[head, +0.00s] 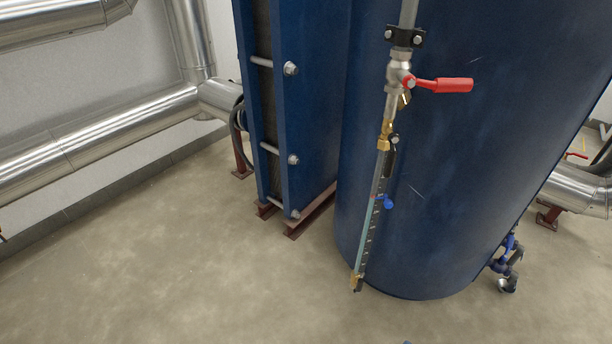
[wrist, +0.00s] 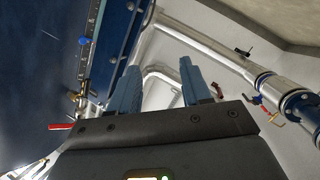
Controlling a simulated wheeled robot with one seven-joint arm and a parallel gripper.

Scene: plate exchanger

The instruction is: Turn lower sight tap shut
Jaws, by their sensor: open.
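A sight gauge (head: 372,225) runs down the front of the blue tank (head: 450,190). Above its glass is a metal tap with a red lever (head: 453,85), which points right, across the pipe. A small blue handle or marker (head: 385,202) sits partway down the gauge. A brass fitting (head: 356,282) is at its bottom end; I cannot make out a lever there. In the wrist view the gauge is at the left, with the blue piece (wrist: 84,41) and red lever (wrist: 60,127). My gripper (wrist: 160,65) is open and empty, apart from the gauge. It is outside the head view.
A blue plate exchanger (head: 305,110) stands left of the tank on red-brown feet. Silver pipes (head: 100,135) run along the left wall. Another pipe (head: 580,190) and a blue valve (head: 507,255) are at the right. The floor (head: 180,270) in front is clear.

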